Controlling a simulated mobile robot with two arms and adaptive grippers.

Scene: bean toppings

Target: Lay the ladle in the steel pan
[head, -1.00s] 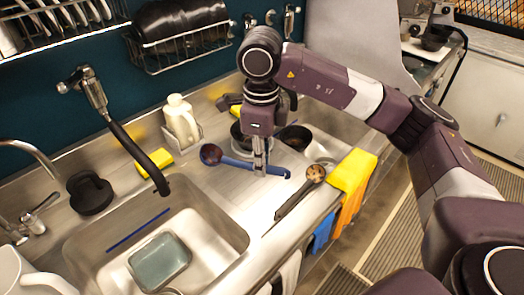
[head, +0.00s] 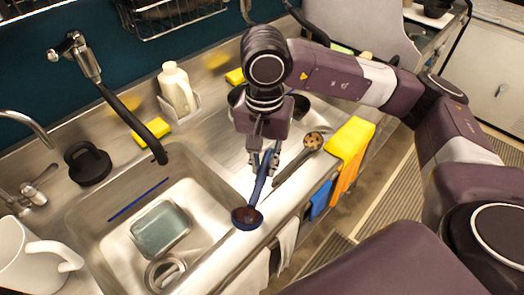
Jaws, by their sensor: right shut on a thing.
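My right gripper (head: 262,165) is shut on the blue handle of the ladle (head: 246,216). The ladle's dark-red bowl points toward the counter's front edge, beside the sink's right rim. Whether the bowl touches the counter is hard to tell. Dark round pans (head: 300,106) show partly behind my right gripper, and I cannot tell whether one of them is the steel pan. A round metal item (head: 165,272) sits at the front of the sink and is unclear. My left gripper is not in view.
A dark-handled spoon with a speckled bowl (head: 313,141) lies right of my gripper, near a yellow cloth (head: 350,138). The sink (head: 195,235) holds a grey-green dish (head: 160,229) and a blue stick. A white bottle (head: 176,88) stands behind, and a white mug (head: 25,255) at the left.

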